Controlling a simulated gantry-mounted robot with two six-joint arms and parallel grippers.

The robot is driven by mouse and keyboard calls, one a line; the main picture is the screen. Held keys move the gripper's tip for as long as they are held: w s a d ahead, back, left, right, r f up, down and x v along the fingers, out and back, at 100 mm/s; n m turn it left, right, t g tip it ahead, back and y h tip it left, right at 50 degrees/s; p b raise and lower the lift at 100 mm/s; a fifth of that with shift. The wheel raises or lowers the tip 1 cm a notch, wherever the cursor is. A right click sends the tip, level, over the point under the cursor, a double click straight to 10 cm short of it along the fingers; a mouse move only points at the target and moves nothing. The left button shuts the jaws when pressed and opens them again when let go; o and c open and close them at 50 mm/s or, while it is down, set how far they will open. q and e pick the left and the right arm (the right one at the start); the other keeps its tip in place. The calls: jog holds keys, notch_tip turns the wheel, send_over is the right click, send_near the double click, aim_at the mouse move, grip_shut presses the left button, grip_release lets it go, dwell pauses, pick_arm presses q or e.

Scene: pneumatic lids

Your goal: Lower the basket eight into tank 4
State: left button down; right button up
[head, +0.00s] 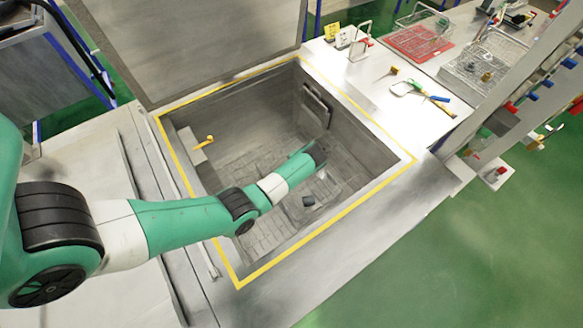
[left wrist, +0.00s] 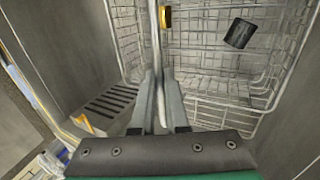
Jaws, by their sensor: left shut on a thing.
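A wire basket (left wrist: 215,55) fills much of the left wrist view, inside a grey-walled tank. Its thin upright handle (left wrist: 155,40) runs between the fingers of my left gripper (left wrist: 160,105), which is shut on it. A black block (left wrist: 239,33) and a yellow piece (left wrist: 166,17) show at the basket. In the head view my left arm reaches into the open tank (head: 250,90), framed by a yellow line. The basket's mesh is faint there, and the dark block (head: 308,201) shows low in the tank. I cannot read a basket number or tell whether the basket touches the floor. My right gripper is out of view.
A large grey lid (head: 195,40) stands open behind the tank. A yellow fitting (head: 204,142) sits on the left inner wall and a slotted ledge (left wrist: 107,103) beside the basket. The right counter holds tools, a red mat (head: 412,42) and another wire basket (head: 487,62).

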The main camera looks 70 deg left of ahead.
pick_arm(q)
jog(key=shift+w+a+f, duration=0.1)
jog(key=shift+f, duration=0.05)
jog(key=c, duration=0.8)
grip_release()
jog(key=shift+c, duration=0.2)
jog(key=shift+f, duration=0.1)
jog(key=d+r+p, duration=0.2)
jog(key=r+p, duration=0.7)
jog(key=r, duration=0.2)
jog(key=d+r+p, duration=0.3)
jog(key=r+p, duration=0.5)
jog(key=r, duration=0.3)
jog(key=shift+w+r+p, duration=0.3)
jog(key=shift+w+p, duration=0.1)
jog(key=shift+w, duration=0.05)
